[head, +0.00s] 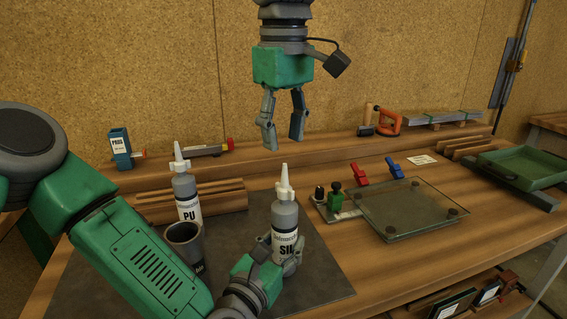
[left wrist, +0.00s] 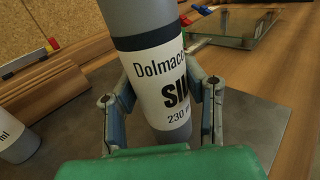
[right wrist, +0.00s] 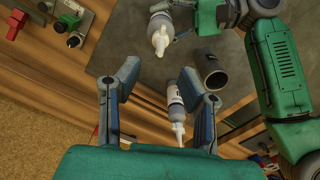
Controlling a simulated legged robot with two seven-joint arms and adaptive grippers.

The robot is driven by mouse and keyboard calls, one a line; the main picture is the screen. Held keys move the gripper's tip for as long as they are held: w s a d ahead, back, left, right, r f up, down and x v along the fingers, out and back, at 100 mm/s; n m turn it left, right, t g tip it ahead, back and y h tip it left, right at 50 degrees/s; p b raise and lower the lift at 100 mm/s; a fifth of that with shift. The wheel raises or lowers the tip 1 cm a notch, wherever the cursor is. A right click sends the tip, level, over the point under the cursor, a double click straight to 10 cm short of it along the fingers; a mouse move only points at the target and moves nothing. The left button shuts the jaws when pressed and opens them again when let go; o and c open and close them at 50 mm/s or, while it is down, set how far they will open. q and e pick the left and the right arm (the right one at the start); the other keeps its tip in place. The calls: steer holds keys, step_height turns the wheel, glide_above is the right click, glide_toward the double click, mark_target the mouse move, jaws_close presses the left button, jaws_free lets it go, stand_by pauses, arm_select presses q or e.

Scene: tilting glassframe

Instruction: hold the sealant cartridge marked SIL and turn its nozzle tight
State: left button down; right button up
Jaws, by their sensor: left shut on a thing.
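The SIL cartridge (head: 285,219) is a grey bottle with a white label and a white nozzle (head: 284,180). It stands upright on the dark mat. My left gripper (head: 287,262) is shut on its lower body; the left wrist view shows a finger on each side of the SIL cartridge (left wrist: 168,85). My right gripper (head: 283,143) hangs above and behind the cartridge, open and empty. In the right wrist view its fingers (right wrist: 160,100) are apart, and the SIL cartridge's nozzle (right wrist: 160,43) is beyond them.
A PU cartridge (head: 187,192) and a dark cup (head: 185,245) stand left of the SIL cartridge. A glass pane (head: 410,208) with red and blue clamps lies to the right. A wooden rack (head: 228,196) is behind. The dark mat (head: 325,285) is clear at its right front.

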steer(key=shift+r, duration=1.35)
steer(key=shift+f, duration=0.1)
